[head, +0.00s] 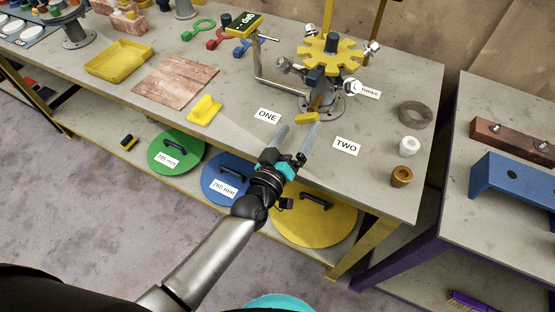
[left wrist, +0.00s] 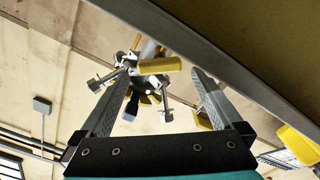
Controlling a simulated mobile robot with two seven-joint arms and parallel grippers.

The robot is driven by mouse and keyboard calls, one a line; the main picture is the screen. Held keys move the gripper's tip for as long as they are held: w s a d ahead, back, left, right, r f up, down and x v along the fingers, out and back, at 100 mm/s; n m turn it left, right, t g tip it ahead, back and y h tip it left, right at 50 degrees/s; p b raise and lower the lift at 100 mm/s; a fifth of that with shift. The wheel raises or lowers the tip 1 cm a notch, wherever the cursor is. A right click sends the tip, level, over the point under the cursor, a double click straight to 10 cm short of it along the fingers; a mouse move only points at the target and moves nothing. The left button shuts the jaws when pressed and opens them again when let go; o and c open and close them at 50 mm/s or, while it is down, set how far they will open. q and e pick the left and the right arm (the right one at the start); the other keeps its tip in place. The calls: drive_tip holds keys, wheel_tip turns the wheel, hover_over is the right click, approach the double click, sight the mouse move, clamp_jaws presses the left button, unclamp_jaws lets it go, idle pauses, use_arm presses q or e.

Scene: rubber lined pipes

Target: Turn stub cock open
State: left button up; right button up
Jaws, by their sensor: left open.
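The stub cock fixture is a grey flanged post with a yellow toothed wheel (head: 330,54) on top and several small metal stubs around it. A yellow handle (head: 306,117) sticks out low at its front, between the ONE label (head: 267,116) and the TWO label (head: 346,146). My left gripper (head: 299,130) is open, its fingers pointing at this handle from the table's front side. In the left wrist view the yellow handle (left wrist: 160,66) shows between the two fingertips, apparently beyond them; contact cannot be told. My right gripper is out of view.
A bent metal pipe (head: 262,75) stands left of the fixture. A grey ring (head: 415,114), a white ring (head: 410,145) and a brass ring (head: 401,176) lie right. A yellow wedge (head: 205,110) sits left. The table edge runs close under my left gripper.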

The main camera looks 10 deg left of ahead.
sight(305, 121)
use_arm(q)
drive_tip(key=p+v, duration=0.1)
drive_tip(key=v, duration=1.2)
drive_tip(key=shift+w+r+m, duration=0.1)
drive_tip(key=shift+r+m, duration=0.05)
drive_tip(key=shift+m, duration=0.15)
drive_tip(key=shift+c, duration=1.4)
drive_tip(key=shift+d+r+m, duration=0.1)
drive_tip(key=shift+d+m, duration=0.05)
drive_tip(key=shift+m, duration=0.55)
drive_tip(key=shift+c, duration=0.8)
drive_tip(key=m, duration=0.5)
drive_tip(key=shift+w+d+r+b, duration=0.25)
drive_tip(key=shift+w+d+b, duration=0.05)
drive_tip(key=shift+w+d, duration=0.1)
drive_tip(key=shift+c, duration=1.4)
drive_tip(key=w+d+m+b, duration=0.1)
drive_tip(key=w+m, duration=0.2)
drive_tip(key=w, duration=0.2)
drive_tip(key=w+d+m+b, duration=0.1)
drive_tip(key=w+d+m, duration=0.1)
drive_tip(key=w+m, duration=0.2)
drive_tip(key=w+d+f+m+b, duration=0.1)
drive_tip(key=w+m, duration=0.2)
drive_tip(key=w, duration=0.3)
drive_tip(key=shift+w+d+m, duration=0.25)
drive_tip(key=shift+w+m, duration=0.1)
drive_tip(key=shift+m, duration=0.05)
